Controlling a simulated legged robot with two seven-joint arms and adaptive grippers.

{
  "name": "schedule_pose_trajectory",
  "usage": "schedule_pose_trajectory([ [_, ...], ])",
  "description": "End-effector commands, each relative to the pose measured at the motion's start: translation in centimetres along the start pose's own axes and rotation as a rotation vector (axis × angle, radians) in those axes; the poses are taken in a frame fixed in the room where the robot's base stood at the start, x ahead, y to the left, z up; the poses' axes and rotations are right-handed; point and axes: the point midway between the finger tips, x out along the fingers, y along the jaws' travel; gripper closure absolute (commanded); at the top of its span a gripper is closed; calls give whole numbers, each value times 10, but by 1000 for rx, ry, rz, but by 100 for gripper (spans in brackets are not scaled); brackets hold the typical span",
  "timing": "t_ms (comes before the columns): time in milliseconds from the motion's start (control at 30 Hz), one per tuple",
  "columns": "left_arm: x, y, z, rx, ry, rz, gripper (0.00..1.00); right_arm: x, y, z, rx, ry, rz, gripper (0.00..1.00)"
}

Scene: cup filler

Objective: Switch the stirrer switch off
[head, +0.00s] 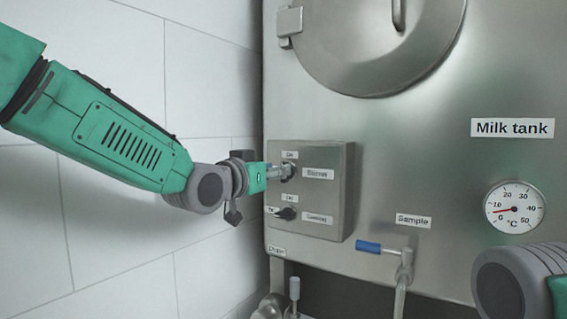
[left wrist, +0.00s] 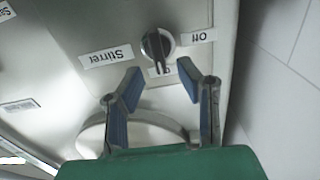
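The stirrer switch (left wrist: 157,45) is a dark rotary knob on the grey control box (head: 338,190). In the left wrist view it sits beside the labels "Stirrer" (left wrist: 106,57) and "Off" (left wrist: 198,36). Its bar appears to point at the partly covered "On" label (left wrist: 160,71), not at "Off". My left gripper (left wrist: 160,67) is open, its blue-padded fingertips apart on either side, just short of the knob. In the head view the left gripper (head: 278,172) is at the upper switch and partly hides it. My right gripper is out of view.
A second dark switch (head: 287,213) sits lower on the same box. A blue-handled sample tap (head: 370,247) and a thermometer dial (head: 514,207) are on the milk tank (head: 450,110). A tiled wall (head: 205,90) is close on the left.

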Motion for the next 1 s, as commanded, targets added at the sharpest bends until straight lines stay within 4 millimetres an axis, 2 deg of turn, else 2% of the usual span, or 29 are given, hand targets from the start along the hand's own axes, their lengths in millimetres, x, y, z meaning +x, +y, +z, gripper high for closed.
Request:
schedule_pose_trajectory([
  [33, 10, 1, -1, 1, -1, 1, 69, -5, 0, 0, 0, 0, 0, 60],
  [200, 29, 0, -1, 1, 0, 0, 69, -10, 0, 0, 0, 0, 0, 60],
  [600, 37, 0, 0, 0, -1, 0, 69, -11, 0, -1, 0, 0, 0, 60],
  [633, 37, 0, 1, 0, -1, 0, 72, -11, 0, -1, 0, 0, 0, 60],
  [700, 37, 0, 1, 0, -1, 0, 97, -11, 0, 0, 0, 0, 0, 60],
  [733, 37, 0, 1, 0, -1, 0, 100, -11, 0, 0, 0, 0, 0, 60],
  [1000, 37, 0, 1, -8, -1, 0, 100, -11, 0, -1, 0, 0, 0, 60],
])
